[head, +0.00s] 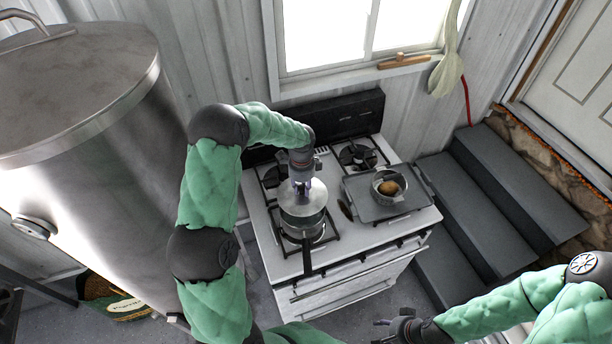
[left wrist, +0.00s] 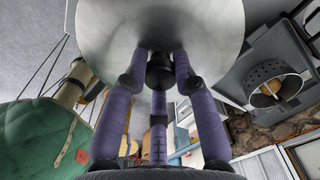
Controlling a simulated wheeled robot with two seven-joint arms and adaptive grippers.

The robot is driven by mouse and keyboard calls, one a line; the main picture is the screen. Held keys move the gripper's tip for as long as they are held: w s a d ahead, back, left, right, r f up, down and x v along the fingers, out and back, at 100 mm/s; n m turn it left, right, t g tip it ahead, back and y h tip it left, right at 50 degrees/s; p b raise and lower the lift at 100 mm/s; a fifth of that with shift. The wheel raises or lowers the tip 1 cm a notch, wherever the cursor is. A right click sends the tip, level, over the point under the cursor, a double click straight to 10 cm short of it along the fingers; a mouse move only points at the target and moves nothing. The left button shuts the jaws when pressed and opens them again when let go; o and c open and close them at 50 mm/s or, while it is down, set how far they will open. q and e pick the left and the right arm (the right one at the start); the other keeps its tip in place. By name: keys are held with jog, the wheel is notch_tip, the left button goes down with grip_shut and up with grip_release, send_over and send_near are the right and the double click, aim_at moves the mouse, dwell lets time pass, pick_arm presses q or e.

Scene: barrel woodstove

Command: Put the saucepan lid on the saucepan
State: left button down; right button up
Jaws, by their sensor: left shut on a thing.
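The saucepan (head: 304,229) stands on the front left burner of the stove, its dark handle pointing toward me. The round grey saucepan lid (head: 290,204) is over the pan's top; I cannot tell whether it rests on the rim or hovers just above. My left gripper (head: 302,184) points down at the lid from above. In the left wrist view its purple fingers (left wrist: 160,62) are closed around the dark knob of the lid (left wrist: 215,25). My right gripper (head: 382,331) is at the bottom of the head view, its fingers apart and empty.
A dark tray (head: 365,210) on the stove's right side carries a metal bowl (head: 377,181) with a brown item in it. A large metal barrel (head: 110,170) stands left of my left arm. Grey steps (head: 510,190) are to the right, and a window is behind the stove (head: 264,240).

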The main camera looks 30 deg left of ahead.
aim_at(302, 198)
pick_arm(q)
jog(key=shift+s, duration=0.15)
dwell(0.4)
jog(key=shift+f+b, duration=2.45)
jog(key=shift+f, duration=0.65)
jog(key=shift+f+b, duration=0.85)
jog(key=shift+b, duration=0.15)
dwell(0.6)
dwell(0.3)
jog(key=c, duration=0.6)
grip_release()
jog(key=shift+r, duration=0.1)
